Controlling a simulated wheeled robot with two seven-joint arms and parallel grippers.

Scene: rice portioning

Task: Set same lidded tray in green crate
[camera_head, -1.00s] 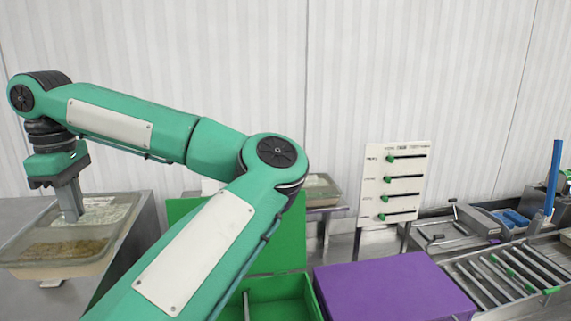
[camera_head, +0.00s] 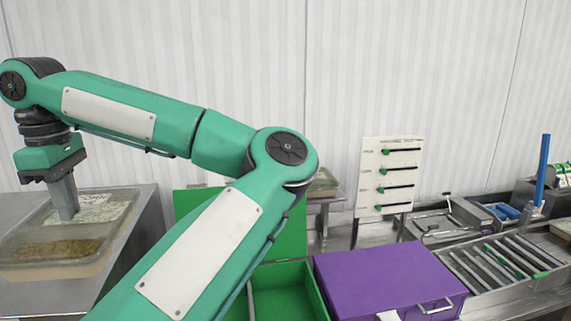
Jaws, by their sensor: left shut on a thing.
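A clear tray (camera_head: 40,262) with a see-through lid shows at the far left, over a metal counter. Brown food shows in its front part and pale food at its back. My left gripper (camera_head: 65,213) points down from above and is shut on the tray; the exact grip is hard to see. I cannot tell whether the tray touches the counter. The green crate (camera_head: 318,293) is open, low in the middle, with a green upright panel (camera_head: 292,235) behind it. My left forearm hides its left part. My right gripper is out of view.
A purple box (camera_head: 385,275) with a metal handle stands right of the crate. Behind are a white panel with green sliders (camera_head: 388,178) and another clear tray (camera_head: 325,184). A roller conveyor (camera_head: 505,260) is at right. The metal counter (camera_head: 135,265) has bare surface beside the tray.

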